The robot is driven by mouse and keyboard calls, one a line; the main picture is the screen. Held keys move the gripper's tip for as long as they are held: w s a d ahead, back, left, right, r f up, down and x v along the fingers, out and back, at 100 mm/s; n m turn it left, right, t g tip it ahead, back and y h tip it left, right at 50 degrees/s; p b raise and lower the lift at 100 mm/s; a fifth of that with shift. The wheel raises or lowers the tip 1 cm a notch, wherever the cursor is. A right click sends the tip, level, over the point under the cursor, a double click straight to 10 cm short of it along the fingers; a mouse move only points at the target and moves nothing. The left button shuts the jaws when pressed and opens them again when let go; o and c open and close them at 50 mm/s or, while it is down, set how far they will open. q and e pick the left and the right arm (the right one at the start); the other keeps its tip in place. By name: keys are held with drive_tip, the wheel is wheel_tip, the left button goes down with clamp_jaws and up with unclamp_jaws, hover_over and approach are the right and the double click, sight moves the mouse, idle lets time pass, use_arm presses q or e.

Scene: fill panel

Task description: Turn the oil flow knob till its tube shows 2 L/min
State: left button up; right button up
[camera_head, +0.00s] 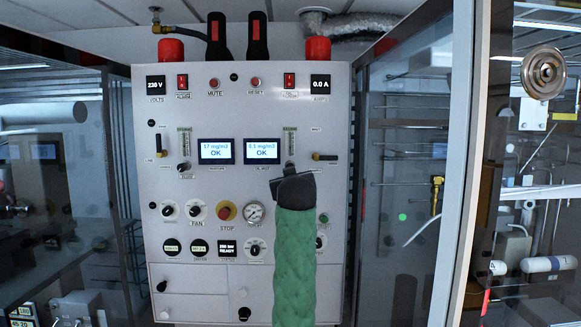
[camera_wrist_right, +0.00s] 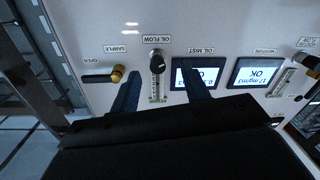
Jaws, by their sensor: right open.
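The oil flow knob (camera_wrist_right: 157,62) is a dark round knob with a light edge, under the upside-down OIL FLOW label in the right wrist view. Its clear scaled tube (camera_wrist_right: 155,91) stands next to it; the reading is too small to tell. In the head view the tube (camera_head: 290,142) is on the panel's upper right, and the knob is mostly hidden by my gripper. My right gripper (camera_wrist_right: 159,73) is open. Its two blue fingers lie either side of the knob and tube in that view, apart from the knob. My left gripper is not in view.
The oil mist display (camera_head: 262,151) and moisture display (camera_head: 216,151) both read OK. A brass-and-black sample lever (camera_head: 325,156) is right of the tube. Another tube (camera_head: 184,142), a red stop button (camera_head: 225,211) and a gauge (camera_head: 254,213) share the panel. Glass cabinets flank it.

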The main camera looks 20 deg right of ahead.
use_arm(q)
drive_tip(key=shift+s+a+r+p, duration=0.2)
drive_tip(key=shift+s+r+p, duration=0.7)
drive_tip(key=shift+p, duration=0.3)
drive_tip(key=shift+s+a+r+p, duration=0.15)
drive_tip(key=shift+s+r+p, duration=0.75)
drive_tip(key=shift+p, duration=0.3)
use_arm(e)
drive_tip(key=w+d+r, duration=0.1)
drive_tip(key=w+d, duration=0.1)
drive_tip(key=w, duration=0.5)
drive_tip(key=shift+r, duration=0.35)
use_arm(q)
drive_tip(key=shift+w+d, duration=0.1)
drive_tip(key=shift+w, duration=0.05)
use_arm(e)
drive_tip(key=c, duration=1)
drive_tip(key=shift+d, duration=0.1)
